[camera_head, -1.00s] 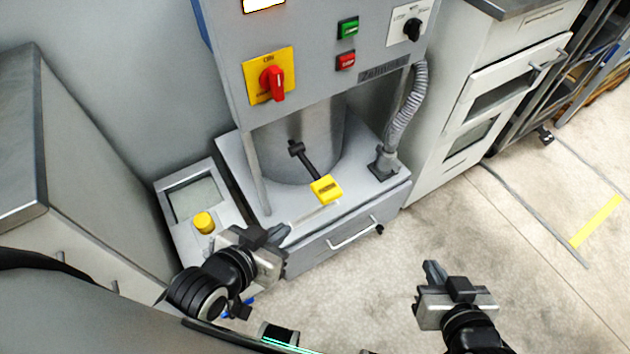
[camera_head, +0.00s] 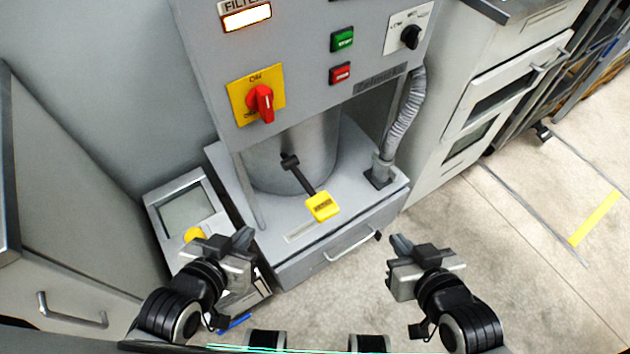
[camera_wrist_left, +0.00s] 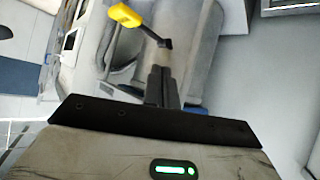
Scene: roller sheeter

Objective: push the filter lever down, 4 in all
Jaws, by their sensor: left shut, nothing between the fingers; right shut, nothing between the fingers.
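The filter lever is a black rod with a yellow handle (camera_head: 321,206), fixed to the grey drum (camera_head: 300,150) of the machine and pointing down and to the right in the head view. In the left wrist view, the yellow handle (camera_wrist_left: 124,15) shows near the top, with the rod running to a black pivot. My left gripper (camera_head: 243,238) is shut and empty, to the lower left of the handle and apart from it. Its closed fingers (camera_wrist_left: 162,84) show in the left wrist view. My right gripper (camera_head: 398,242) is shut and empty, to the lower right of the handle.
The machine's panel has a red rotary switch (camera_head: 262,103), green button (camera_head: 342,39), red button (camera_head: 340,74) and a lit filter lamp (camera_head: 246,17). A grey hose (camera_head: 405,115) stands right of the drum. A drawer handle (camera_head: 350,243) juts out below. A box with a yellow knob (camera_head: 194,235) stands left.

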